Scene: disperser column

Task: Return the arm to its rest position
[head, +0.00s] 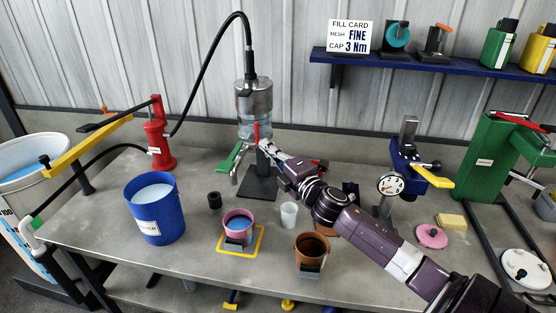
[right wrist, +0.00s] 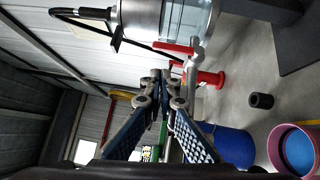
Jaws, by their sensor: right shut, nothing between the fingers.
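My right arm (head: 358,224) reaches in from the lower right across the bench. Its gripper (head: 265,147) is beside the lower part of the disperser column (head: 254,92), close to its red handle (head: 256,132). In the right wrist view the gripper (right wrist: 163,80) is shut with nothing held, and the column (right wrist: 180,18) lies just beyond the tips. I cannot tell whether the fingers touch the handle (right wrist: 172,48). A green lever (head: 229,160) sticks out left of the column. My left gripper is not in view.
On the bench (head: 105,206) stand a blue bucket (head: 140,222), a pink bowl (head: 229,227) in a yellow outline, a white cup (head: 289,215) and a brown pot (head: 311,260). A dial gauge (head: 390,185) stands right of my arm. A red pump (head: 159,145) is at left.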

